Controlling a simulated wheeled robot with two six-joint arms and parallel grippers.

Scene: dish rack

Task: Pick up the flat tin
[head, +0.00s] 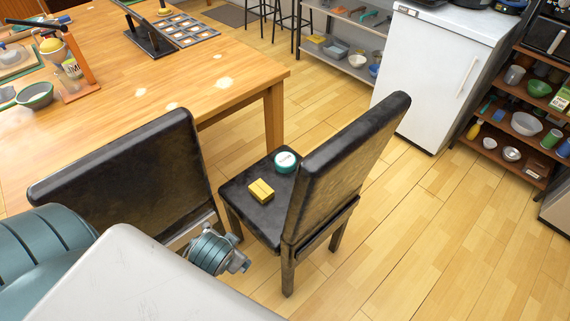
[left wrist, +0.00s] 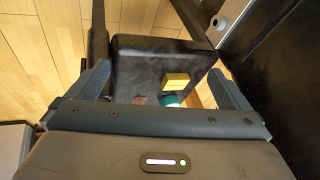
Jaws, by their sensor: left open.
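The flat tin (head: 286,161), round and teal with a white top, lies on the black seat of a chair (head: 246,195) in the head view. In the left wrist view a teal part of the tin (left wrist: 172,100) shows just above my gripper's crossbar, which hides the rest. A yellow block (head: 261,190) lies beside the tin on the seat, and it also shows in the left wrist view (left wrist: 176,81). My left gripper (left wrist: 158,72) is open and empty, its fingers spread wide above the seat. My right gripper is not in view.
The chair's tall back (head: 345,165) rises to the right of the tin. Another dark chair (head: 130,180) stands at the left, against the wooden table (head: 190,85). A white cabinet (head: 435,75) and shelves (head: 520,140) stand behind. The floor at the right is clear.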

